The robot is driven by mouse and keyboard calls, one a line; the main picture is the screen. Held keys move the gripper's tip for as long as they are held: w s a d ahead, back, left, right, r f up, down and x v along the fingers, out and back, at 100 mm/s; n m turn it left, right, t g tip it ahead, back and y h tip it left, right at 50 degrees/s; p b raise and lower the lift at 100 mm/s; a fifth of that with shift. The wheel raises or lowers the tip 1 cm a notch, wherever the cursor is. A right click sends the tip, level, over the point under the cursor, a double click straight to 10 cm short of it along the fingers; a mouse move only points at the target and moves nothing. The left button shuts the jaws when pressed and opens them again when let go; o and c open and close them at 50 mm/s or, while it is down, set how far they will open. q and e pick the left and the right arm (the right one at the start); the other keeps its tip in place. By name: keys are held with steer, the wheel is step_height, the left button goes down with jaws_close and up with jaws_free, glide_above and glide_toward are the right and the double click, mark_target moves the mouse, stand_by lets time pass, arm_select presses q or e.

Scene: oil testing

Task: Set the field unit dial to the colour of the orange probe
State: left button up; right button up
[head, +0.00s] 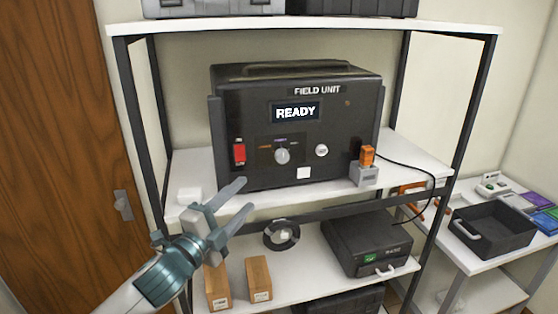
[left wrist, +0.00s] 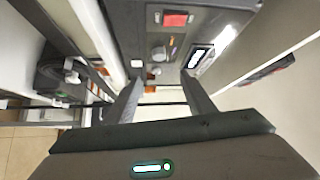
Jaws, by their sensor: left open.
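The black field unit (head: 230,110) stands on the middle shelf with its screen (head: 296,111) reading READY. Its dial (head: 282,156) is a round light knob under small coloured marks, orange at left, purple at top. The dial also shows in the left wrist view (left wrist: 158,53). A red switch (head: 239,153) is left of the dial and a white round button (head: 321,150) right of it. The orange probe (head: 367,155) sits upright in a grey holder (head: 364,176) at the unit's right front. My left gripper (head: 241,203) is open and empty, below and left of the dial, apart from the unit.
The shelf (head: 408,150) has a small white block (head: 190,195) at left. Below are two brown boxes (head: 218,287), a black ring (head: 281,235) and a dark case (head: 366,243). A black tray (head: 492,230) is on a right-hand table. A shelf post stands left.

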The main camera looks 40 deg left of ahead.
arm_select(q)
steer(key=b, duration=0.5)
glide_toward(281, 159)
arm_select(e)
step_height(281, 159, down, 5)
arm_select(q)
steer(key=w+p, duration=0.1)
steer(key=w, duration=0.1)
steer(key=w+p, duration=0.2)
steer(key=w+r+p, duration=0.1)
steer(key=w, duration=0.1)
steer(key=shift+w+a+r+p, duration=0.1)
steer(key=shift+w+a+p, duration=0.2)
steer(key=shift+w, duration=0.8)
arm_select(e)
step_height(281, 159, up, 5)
steer(key=shift+r, duration=0.1)
steer(key=shift+a, duration=0.25)
arm_select(q)
steer(key=c, duration=1.1)
steer(key=shift+o, duration=0.2)
